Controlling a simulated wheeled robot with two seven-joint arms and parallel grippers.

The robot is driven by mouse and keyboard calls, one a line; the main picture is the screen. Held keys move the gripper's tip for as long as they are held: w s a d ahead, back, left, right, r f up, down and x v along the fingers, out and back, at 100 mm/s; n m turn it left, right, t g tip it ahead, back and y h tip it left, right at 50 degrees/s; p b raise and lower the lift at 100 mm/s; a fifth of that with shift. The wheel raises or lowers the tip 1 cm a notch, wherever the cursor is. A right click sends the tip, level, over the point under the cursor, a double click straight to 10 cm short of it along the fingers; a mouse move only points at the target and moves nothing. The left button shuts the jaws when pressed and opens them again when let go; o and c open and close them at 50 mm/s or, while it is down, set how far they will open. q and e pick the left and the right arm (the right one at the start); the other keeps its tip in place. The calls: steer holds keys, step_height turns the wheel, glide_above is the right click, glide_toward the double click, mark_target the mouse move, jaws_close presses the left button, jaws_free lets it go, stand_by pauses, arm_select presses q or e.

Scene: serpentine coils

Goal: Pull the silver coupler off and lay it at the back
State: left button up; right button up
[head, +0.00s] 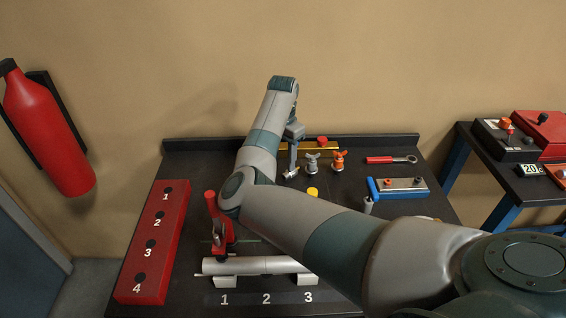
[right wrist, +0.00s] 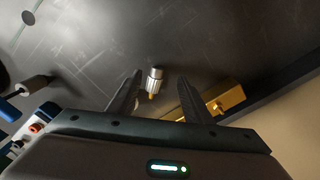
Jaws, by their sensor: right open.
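A small silver coupler (head: 291,174) with a brass tip is on the dark bench, near the front of the brass-coloured bar. In the right wrist view the coupler (right wrist: 154,80) shows between my fingers, with a gap on each side, and nothing visibly joined to it. My right gripper (head: 291,158) points down just above it, open and empty; its two dark fingers also show in the right wrist view (right wrist: 158,90). Whether the coupler's body is at fingertip height or lower, I cannot tell. My left gripper is not in view.
A silver winged valve (head: 311,163) and an orange one (head: 339,160) stand close right of the gripper. The brass-coloured bar (head: 318,149) lies behind. A red numbered block (head: 150,245), a red-handled tool (head: 217,222) and a silver pipe (head: 255,265) are left and front.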

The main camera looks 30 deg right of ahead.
mark_target(283, 175)
step_height(283, 175, up, 16)
steer(key=b, duration=0.2)
steer(key=shift+b, duration=0.4)
steer(key=shift+f, duration=0.15)
stand_by(0.3)
